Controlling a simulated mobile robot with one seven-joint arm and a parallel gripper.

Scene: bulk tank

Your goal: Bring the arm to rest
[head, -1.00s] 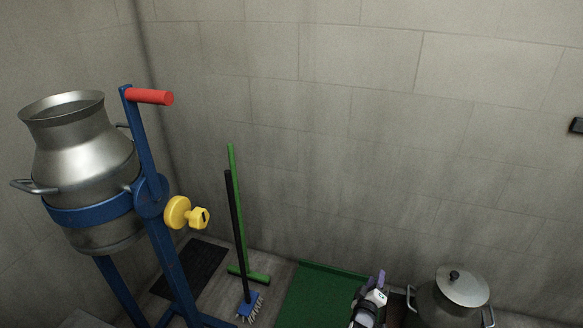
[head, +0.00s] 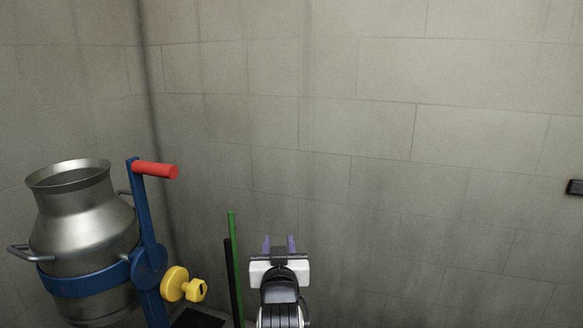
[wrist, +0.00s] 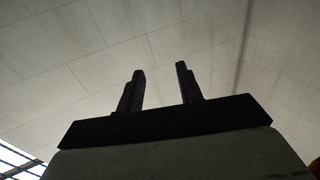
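My gripper (head: 279,243) is raised in front of the block wall at the lower middle of the head view, its two purple fingers pointing up. The fingers stand apart with nothing between them. In the wrist view my gripper (wrist: 159,88) also shows as two separate dark fingers with only bare wall or ceiling panels behind. It touches nothing that I can see.
A metal milk can (head: 85,225) sits in a blue tilting stand (head: 149,240) with a red handle (head: 155,170) and yellow knob (head: 183,285) at the left. A green pole (head: 234,265) and a black pole (head: 227,280) stand between it and my arm. The right side is open.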

